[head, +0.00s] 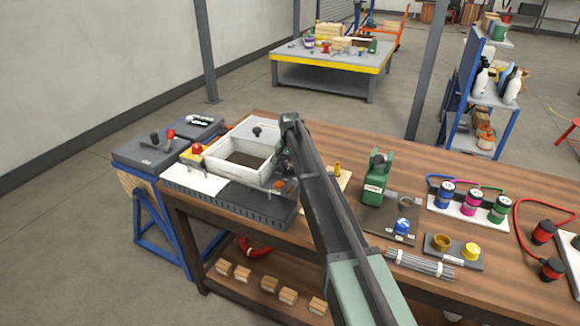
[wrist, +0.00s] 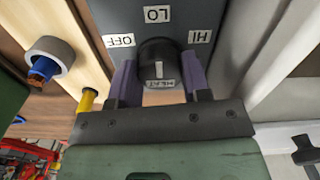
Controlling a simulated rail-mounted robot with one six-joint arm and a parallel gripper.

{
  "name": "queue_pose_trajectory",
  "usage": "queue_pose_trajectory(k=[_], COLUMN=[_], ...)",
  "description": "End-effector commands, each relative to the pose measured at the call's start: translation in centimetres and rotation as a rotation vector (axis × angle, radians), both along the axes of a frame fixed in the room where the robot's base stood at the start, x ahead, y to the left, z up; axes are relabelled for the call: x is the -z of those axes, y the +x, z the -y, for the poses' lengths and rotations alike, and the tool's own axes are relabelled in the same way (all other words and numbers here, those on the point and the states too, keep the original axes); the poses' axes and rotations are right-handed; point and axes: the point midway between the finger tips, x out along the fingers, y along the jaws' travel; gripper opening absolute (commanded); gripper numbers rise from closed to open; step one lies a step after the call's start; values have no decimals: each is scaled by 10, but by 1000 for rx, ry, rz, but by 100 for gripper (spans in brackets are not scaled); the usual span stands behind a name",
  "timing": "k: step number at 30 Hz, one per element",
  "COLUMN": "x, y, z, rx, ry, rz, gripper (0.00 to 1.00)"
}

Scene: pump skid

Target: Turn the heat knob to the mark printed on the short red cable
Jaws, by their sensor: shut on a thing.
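The heat knob (wrist: 158,66) is black and round with a short white pointer line. It sits on a dark grey panel with the labels OFF (wrist: 121,40), LO (wrist: 157,14) and HI (wrist: 200,36) around it, and HEAT (wrist: 161,84) beside it. The pointer line lies in line with LO. My gripper (wrist: 158,82) is shut on the knob, one purple finger at each side. In the head view my gripper (head: 283,160) is by the white frame, and my arm hides the knob. A red cable (head: 519,213) curves at the right of the bench; no mark is readable on it.
A white open frame (head: 222,168) stands beside my gripper on the bench. A yellow peg (wrist: 87,100) is close to my gripper's left side. A green device (head: 376,178) and several coloured cans stand farther right.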

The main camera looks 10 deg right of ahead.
Motion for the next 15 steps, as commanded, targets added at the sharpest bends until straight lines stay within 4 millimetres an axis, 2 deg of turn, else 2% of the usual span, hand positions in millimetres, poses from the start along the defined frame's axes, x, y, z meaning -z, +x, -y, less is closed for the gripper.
queue_pose_trajectory(k=[1, 5, 15], x=[0, 0, -5], y=[0, 0, 0], z=[0, 0, 0], rx=[0, 0, -1], ry=[0, 0, 0], rz=[-1, -1, 0], gripper=[48, 68, 69])
